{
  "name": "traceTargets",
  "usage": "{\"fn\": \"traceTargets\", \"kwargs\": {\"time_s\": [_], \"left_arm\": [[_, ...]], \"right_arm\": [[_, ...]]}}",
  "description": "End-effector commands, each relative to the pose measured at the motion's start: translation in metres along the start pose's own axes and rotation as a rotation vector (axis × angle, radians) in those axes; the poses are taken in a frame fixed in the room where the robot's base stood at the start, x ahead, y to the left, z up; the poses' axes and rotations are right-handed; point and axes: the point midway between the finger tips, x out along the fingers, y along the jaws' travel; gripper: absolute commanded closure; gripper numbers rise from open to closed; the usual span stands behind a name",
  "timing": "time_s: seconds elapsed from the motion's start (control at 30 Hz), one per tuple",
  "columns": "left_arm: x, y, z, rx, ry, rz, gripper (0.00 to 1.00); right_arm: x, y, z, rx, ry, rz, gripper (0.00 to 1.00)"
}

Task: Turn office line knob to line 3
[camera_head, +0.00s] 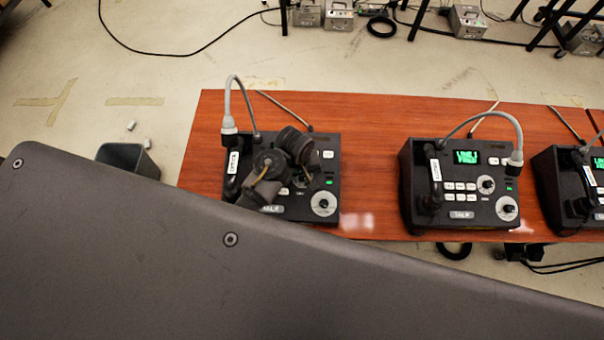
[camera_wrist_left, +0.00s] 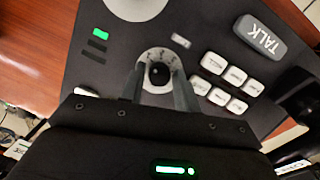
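The left phone (camera_head: 325,180) is a black desk unit on the reddish wooden table, with a handset on its left side. My left gripper (camera_head: 299,181) is over the middle of this phone and hides its display and small knob in the head view. In the left wrist view, the small black round knob (camera_wrist_left: 158,74) on its pale dial sits between the two fingers of my left gripper (camera_wrist_left: 159,78). The fingers straddle the knob, with a slight gap seeming to show. The dial marks are too small to read. My right gripper is not in view.
White buttons (camera_wrist_left: 232,75), a TALK key (camera_wrist_left: 262,38) and a larger white dial (camera_wrist_left: 137,6) lie close around the knob. A middle phone (camera_head: 460,185) and a right phone (camera_head: 570,185) stand on the same table (camera_head: 372,130). A dark bin (camera_head: 128,157) stands left of the table.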

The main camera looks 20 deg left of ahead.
Motion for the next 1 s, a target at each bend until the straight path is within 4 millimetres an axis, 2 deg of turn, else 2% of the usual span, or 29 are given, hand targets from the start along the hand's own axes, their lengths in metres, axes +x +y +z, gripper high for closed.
{"fn": "traceTargets", "kwargs": {"time_s": [0.03, 0.2, 0.23, 0.63, 1.0], "left_arm": [[-0.0001, 0.0001, 0.0000, 0.000, 0.000, 0.000, 0.75], [-0.0002, 0.0001, 0.0000, 0.000, 0.000, 0.000, 0.97], [-0.0002, 0.0001, 0.0000, 0.000, 0.000, 0.000, 0.99], [-0.0002, 0.0005, -0.0003, 0.091, -0.003, -0.024, 0.99], [-0.0003, 0.0018, -0.0007, 0.396, -0.012, -0.102, 0.99]], "right_arm": [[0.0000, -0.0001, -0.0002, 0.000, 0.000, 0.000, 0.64], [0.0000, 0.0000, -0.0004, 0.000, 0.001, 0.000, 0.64], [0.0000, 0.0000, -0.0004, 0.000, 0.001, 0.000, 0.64], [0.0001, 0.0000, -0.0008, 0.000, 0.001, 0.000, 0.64], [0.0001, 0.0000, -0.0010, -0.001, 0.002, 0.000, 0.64]]}}
